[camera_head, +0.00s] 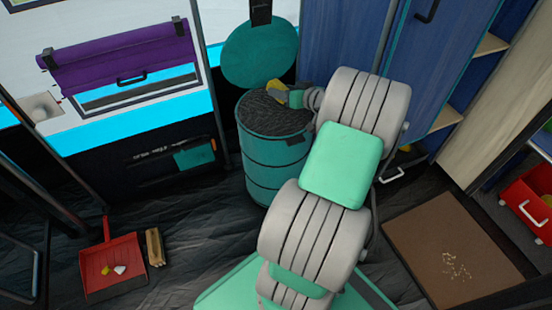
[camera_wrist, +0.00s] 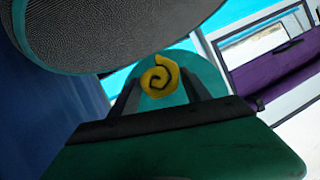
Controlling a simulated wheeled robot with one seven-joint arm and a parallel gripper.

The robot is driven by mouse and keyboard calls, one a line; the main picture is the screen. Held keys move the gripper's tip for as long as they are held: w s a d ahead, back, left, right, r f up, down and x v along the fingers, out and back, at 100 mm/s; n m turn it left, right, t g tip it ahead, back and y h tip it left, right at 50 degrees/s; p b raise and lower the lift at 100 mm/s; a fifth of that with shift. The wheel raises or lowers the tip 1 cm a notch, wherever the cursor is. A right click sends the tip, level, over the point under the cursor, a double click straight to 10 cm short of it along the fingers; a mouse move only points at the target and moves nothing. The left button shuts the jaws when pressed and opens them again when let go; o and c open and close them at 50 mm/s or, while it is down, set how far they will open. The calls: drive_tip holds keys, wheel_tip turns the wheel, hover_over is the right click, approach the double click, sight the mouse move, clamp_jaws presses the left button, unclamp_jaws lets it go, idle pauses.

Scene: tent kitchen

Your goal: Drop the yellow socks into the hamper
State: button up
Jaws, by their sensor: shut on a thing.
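The yellow socks (camera_wrist: 160,80) are a rolled bundle with a spiral end, held between the two fingers of my gripper (camera_wrist: 160,90) in the wrist view. In the head view the yellow socks (camera_head: 277,86) show as a small yellow patch at the tip of my gripper (camera_head: 288,95). The hamper (camera_head: 270,160) is a teal ribbed drum with a dark, textured top. My gripper is over the right part of that top. Whether the socks touch it I cannot tell. A large dark, textured round surface with a teal rim, likely the hamper (camera_wrist: 120,30), fills the wrist view's upper left.
A round teal lid (camera_head: 260,55) stands raised behind the hamper. Blue cabinets (camera_head: 345,40) are close on the right. A red dustpan (camera_head: 112,265) and a small brush (camera_head: 155,247) lie on the floor at left. A brown mat (camera_head: 450,245) lies at right.

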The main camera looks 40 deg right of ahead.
drive_tip(key=shift+f, duration=0.3)
drive_tip(key=o, duration=1.4)
drive_tip(key=p+v, duration=0.3)
drive_tip(key=v, duration=0.5)
